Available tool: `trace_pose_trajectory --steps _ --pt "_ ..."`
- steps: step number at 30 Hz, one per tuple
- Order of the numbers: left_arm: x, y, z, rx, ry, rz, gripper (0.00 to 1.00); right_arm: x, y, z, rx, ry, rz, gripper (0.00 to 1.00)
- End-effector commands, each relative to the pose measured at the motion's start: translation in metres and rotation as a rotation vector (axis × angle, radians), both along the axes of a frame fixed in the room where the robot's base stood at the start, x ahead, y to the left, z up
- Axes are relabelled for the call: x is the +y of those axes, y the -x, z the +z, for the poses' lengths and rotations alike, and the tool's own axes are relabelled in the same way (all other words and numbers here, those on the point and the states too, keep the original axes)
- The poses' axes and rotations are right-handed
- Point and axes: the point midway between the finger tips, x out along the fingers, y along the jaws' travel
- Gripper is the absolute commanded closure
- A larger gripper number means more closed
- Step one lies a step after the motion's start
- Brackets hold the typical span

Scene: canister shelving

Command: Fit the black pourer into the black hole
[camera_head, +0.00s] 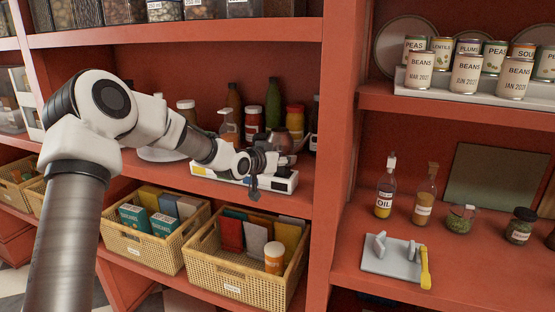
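My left arm comes in from the left, and its gripper (256,180) is over the right half of a long white block (232,178) on the middle shelf. The block has small coloured and dark marks along its front. The gripper and wrist cover part of the block's top, and I cannot make out the black hole. My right gripper is out of view.
Bottles and jars (274,103) crowd behind the block. A red upright (335,150) stands to its right. Baskets (238,282) fill the shelf below. The right shelf holds an oil bottle (385,188), an amber bottle (424,200), jars and a grey board (390,262) with a yellow-handled tool (425,268).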

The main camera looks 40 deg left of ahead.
Motion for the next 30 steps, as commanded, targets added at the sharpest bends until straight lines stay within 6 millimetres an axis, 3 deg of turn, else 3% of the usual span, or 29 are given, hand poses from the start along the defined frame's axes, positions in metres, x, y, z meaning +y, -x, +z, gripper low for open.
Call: trace_pose_trajectory --steps 15,21,30 --pt "0.003 0.096 0.031 -0.006 0.010 0.003 0.62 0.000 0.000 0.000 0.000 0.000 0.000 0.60" --pt "0.003 0.111 0.034 -0.001 0.003 -0.001 0.62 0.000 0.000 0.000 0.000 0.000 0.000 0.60" --pt "0.002 0.112 0.034 0.001 -0.001 -0.001 0.62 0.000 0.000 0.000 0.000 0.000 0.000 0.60"
